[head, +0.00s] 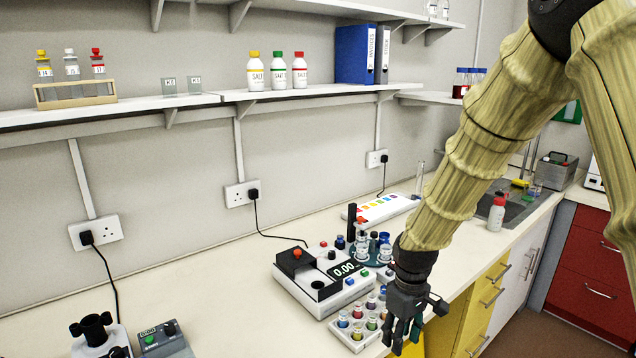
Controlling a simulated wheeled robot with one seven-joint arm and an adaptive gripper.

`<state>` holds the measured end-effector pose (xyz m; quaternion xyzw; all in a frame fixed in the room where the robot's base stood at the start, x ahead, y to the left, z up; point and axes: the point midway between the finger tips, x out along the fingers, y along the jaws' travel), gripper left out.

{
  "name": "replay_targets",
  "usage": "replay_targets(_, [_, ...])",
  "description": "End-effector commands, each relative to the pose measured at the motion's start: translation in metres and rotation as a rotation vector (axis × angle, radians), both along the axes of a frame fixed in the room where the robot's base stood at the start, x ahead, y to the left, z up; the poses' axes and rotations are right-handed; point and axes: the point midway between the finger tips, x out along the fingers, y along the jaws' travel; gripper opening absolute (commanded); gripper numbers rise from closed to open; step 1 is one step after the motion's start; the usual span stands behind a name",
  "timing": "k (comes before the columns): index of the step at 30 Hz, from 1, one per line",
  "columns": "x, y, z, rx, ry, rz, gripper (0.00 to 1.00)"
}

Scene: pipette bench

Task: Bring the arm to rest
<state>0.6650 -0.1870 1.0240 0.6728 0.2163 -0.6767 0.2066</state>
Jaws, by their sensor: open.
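My gripper (402,330) hangs at the end of my wood-textured arm, pointing down, at the right edge of a small rack (352,334) of colour-capped vials. Its fingers are apart and I see nothing between them. It overlaps the rack's right side in the head view, and I cannot tell whether it touches the rack or the bench. My arm comes down from the upper right and hides part of the bench behind it.
A device with a 0.00 display (342,270) stands left of my gripper. Behind it is a round holder with bottles (372,246). A white-and-red bottle (496,214) stands near a sink (515,205).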

Motion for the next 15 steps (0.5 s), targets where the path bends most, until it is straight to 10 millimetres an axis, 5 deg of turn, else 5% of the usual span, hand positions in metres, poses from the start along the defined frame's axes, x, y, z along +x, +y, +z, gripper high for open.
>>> replay_targets(8, [-0.028,-0.003,-0.072,0.017,0.01,-0.08,0.41])
replay_targets(15, [-0.082,-0.007,-0.163,0.035,0.018,-0.202,0.41])
